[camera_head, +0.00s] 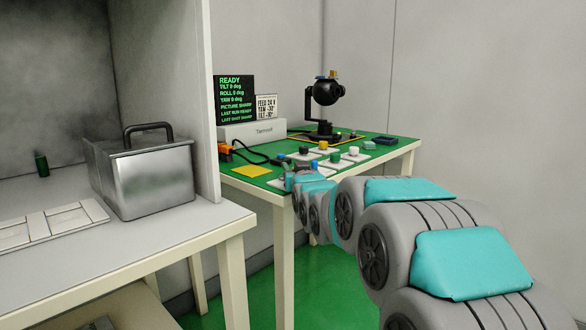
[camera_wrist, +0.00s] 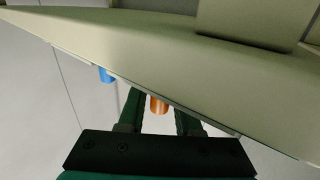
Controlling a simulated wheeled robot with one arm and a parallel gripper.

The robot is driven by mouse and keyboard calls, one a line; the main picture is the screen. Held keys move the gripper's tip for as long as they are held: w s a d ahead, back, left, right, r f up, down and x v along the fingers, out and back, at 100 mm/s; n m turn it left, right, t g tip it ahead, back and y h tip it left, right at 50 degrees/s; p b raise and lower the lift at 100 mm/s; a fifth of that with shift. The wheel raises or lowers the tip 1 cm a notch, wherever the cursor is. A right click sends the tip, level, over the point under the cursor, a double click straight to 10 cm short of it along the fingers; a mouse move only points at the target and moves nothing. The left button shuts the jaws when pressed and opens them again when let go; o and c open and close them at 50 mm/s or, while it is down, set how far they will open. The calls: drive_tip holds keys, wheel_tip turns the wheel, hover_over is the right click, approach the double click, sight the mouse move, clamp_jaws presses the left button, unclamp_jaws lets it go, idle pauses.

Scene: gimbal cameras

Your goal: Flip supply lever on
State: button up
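The white box (camera_head: 252,130) labelled Tarmoid stands on the green-topped table, with an orange part (camera_head: 225,152) at its left end; I cannot tell whether this is the supply lever or its position. My gripper (camera_head: 286,176) is at the table's near edge, right of the orange part, small and partly hidden by my arm. In the wrist view my gripper (camera_wrist: 158,112) shows two dark green fingers apart. An orange cylinder (camera_wrist: 158,104) appears between them in the picture, partly hidden by a pale beige surface (camera_wrist: 130,35). I see no contact. A blue part (camera_wrist: 105,75) shows at left.
A black gimbal camera (camera_head: 325,95) stands behind several coloured knobs (camera_head: 323,145). A yellow pad (camera_head: 251,171) lies at the table's front. A metal case (camera_head: 145,178) stands on the left bench, beyond a partition (camera_head: 209,100).

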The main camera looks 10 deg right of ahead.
clamp_jaws()
drive_tip(key=shift+w+a+r+n+y+p, duration=0.1)
drive_tip(key=shift+n+y+p, duration=0.3)
drive_tip(key=shift+y, duration=0.15)
drive_tip(key=shift+w+r+n+y+p, duration=0.1)
drive_tip(key=shift+n+y+p, duration=0.25)
drive_tip(key=shift+y, duration=0.2)
drive_tip(key=shift+f+n+y+p, duration=0.1)
drive_tip(key=shift+n+y+p, duration=0.15)
drive_tip(key=shift+y+p, duration=0.15)
drive_tip(key=shift+o, duration=1.9)
unclamp_jaws()
drive_tip(key=shift+f, duration=0.1)
drive_tip(key=s+d, duration=0.1)
drive_tip(key=s, duration=0.6)
drive_tip(key=shift+s+d+b, duration=0.2)
drive_tip(key=shift+s+b, duration=0.15)
